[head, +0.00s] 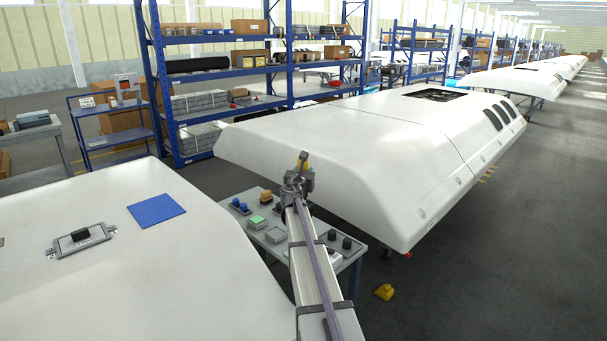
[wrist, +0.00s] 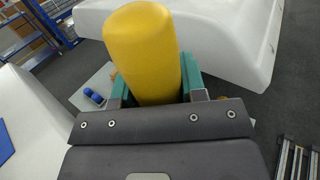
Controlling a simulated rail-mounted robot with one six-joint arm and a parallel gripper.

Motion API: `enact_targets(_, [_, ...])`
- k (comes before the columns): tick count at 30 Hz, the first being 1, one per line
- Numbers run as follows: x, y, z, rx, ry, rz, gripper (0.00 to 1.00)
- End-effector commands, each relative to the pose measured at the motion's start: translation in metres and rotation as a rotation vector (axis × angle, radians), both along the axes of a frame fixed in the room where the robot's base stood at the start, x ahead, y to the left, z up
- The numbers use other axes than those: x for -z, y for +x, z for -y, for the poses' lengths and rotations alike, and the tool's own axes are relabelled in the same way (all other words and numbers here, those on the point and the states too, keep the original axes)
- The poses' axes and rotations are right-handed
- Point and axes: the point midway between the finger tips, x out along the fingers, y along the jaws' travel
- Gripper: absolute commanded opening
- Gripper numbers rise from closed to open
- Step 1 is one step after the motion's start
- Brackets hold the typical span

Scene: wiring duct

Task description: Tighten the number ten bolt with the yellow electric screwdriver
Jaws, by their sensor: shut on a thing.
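The yellow electric screwdriver (wrist: 145,50) fills the upper middle of the wrist view, between the teal-padded fingers of my gripper (wrist: 155,88). My gripper is shut on it. The screwdriver's tip is hidden. I cannot make out the number ten bolt or any bolt number in either view.
Small green-topped and dark items (head: 257,222) stand on the table. A white panel (head: 110,290) at left bears a blue mat (head: 156,210) and a metal plate with a black handle (head: 81,238). A large white shell (head: 370,150) lies behind. A yellow object (head: 384,292) lies on the floor.

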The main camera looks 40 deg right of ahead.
Motion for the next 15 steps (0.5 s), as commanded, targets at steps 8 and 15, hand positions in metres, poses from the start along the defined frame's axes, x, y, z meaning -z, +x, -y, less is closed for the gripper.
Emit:
enact_targets(8, [-0.029,0.000,0.000,0.000,0.000,0.000,0.05])
enact_targets(15, [-0.060,0.000,0.000,0.000,0.000,0.000,0.05])
